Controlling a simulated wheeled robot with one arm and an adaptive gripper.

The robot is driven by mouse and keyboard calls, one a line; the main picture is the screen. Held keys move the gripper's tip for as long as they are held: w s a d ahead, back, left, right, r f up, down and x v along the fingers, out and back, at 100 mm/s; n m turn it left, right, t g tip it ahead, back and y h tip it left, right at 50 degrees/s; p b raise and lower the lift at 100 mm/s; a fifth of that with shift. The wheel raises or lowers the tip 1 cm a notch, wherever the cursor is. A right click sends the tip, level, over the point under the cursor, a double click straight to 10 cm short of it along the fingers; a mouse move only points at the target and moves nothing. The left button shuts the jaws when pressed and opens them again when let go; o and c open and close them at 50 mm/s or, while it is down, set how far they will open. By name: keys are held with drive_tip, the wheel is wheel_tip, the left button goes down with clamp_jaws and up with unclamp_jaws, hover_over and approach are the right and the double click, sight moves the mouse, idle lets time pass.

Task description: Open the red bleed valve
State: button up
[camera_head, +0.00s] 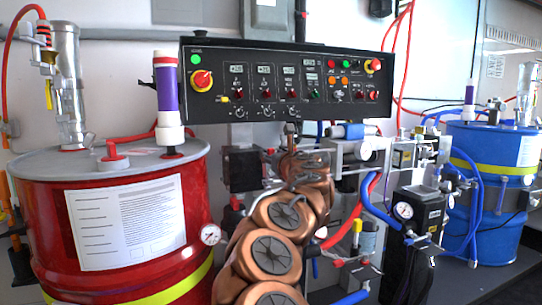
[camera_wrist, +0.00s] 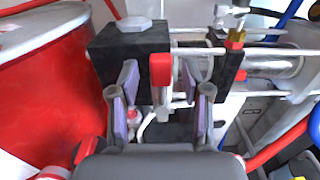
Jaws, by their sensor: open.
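A red handle (camera_wrist: 160,72), which looks like the red bleed valve, shows in the middle of the wrist view, in front of a black block (camera_wrist: 112,48). My gripper (camera_wrist: 161,92) is open, with one purple-padded finger on each side of the handle. The handle appears between the fingers, with a visible gap on both sides. Whether the fingertips reach as deep as the handle cannot be told. In the head view my copper-coloured arm covers this area, and I cannot make out the handle there.
A red drum (camera_head: 120,215) stands left and blue drums (camera_head: 492,150) stand right. A black control panel (camera_head: 285,85) hangs above the pump area. Metal rods, a brass fitting (camera_wrist: 236,38) and blue and red hoses crowd the right of the wrist view.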

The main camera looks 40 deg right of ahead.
drive_tip(key=v, duration=1)
drive_tip(key=shift+s+a, duration=0.1)
idle(0.4)
